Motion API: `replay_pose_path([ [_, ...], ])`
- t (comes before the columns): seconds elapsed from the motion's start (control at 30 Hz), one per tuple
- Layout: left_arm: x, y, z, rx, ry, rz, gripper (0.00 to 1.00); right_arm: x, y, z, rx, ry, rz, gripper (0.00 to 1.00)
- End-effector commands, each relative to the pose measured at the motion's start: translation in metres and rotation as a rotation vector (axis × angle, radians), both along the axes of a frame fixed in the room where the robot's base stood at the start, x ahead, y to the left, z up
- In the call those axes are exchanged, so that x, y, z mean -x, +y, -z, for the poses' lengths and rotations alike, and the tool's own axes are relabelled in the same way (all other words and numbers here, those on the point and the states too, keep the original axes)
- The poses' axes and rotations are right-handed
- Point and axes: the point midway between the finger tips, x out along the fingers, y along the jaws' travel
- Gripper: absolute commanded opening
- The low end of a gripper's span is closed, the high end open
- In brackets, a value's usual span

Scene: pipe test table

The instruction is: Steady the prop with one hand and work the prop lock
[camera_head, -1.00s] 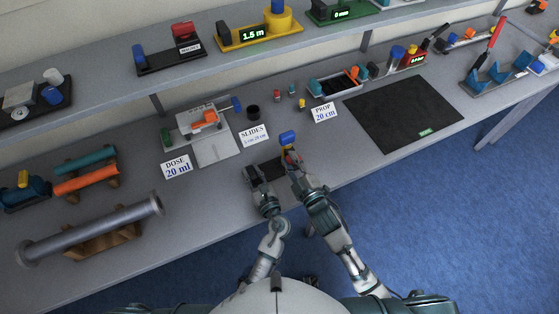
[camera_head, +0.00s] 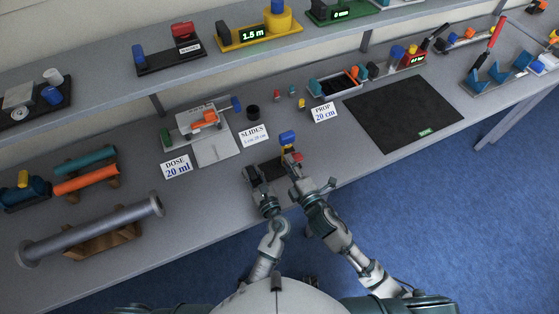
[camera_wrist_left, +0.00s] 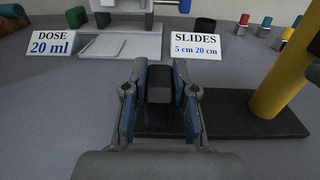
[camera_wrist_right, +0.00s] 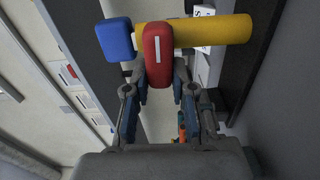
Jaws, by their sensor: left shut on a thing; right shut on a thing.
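The prop stands near the table's front edge. It has a dark base (camera_wrist_left: 245,112), a yellow post (camera_wrist_right: 215,32), a blue top (camera_head: 287,138) and a red lock piece (camera_wrist_right: 158,55) with a white line. The blue top also shows in the right wrist view (camera_wrist_right: 114,39). My left gripper (camera_head: 253,172) is shut on a black upright block (camera_wrist_left: 159,88) at the end of the base. My right gripper (camera_head: 293,163) is shut on the red lock piece beside the post; its fingertips partly hide the lower end of that piece.
A "PROP 20 cm" card (camera_head: 324,112), a "SLIDES" card (camera_head: 254,135) and a "DOSE 20 ml" card (camera_head: 177,168) stand behind. A black mat (camera_head: 405,112) lies to the right. A grey pipe (camera_head: 90,232) rests on a wooden cradle at the left. A shelf runs above.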

Motion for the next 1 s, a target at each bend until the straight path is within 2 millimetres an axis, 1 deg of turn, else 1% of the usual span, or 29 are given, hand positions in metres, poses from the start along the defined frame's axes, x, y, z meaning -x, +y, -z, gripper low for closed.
replay_pose_path([
  [0.03,0.0,-0.006,0.0,0.003,0.0,0.016,0.0,0.002,0.004,0.002,-0.007,0.007,-0.009,0.0],
  [0.07,0.0,-0.006,0.0,0.003,0.0,0.016,0.0,0.002,0.004,0.002,-0.007,0.007,-0.009,0.0],
  [0.1,0.0,-0.006,0.0,0.003,0.0,0.015,0.0,0.002,0.004,0.002,-0.008,0.007,-0.009,0.32],
  [0.2,0.0,-0.005,0.0,0.003,0.0,0.013,0.0,0.002,0.003,0.002,-0.007,0.006,-0.007,0.54],
  [0.47,0.0,-0.002,0.0,0.001,0.0,0.007,0.0,0.002,0.002,0.001,-0.006,0.003,-0.004,0.54],
  [0.57,0.0,-0.002,0.0,0.001,0.0,0.005,0.0,0.006,0.0,0.001,-0.007,0.005,-0.004,0.54],
  [0.67,0.0,-0.001,0.0,0.0,0.0,0.005,0.0,0.018,-0.006,0.002,-0.005,0.005,-0.003,0.54],
  [0.9,0.0,-0.001,0.0,0.0,0.0,0.004,0.0,0.068,-0.028,0.003,-0.008,0.01,-0.004,0.54],
  [1.0,0.0,-0.001,0.0,0.0,0.0,0.004,0.0,0.086,-0.036,0.003,-0.007,0.009,-0.005,0.54],
])
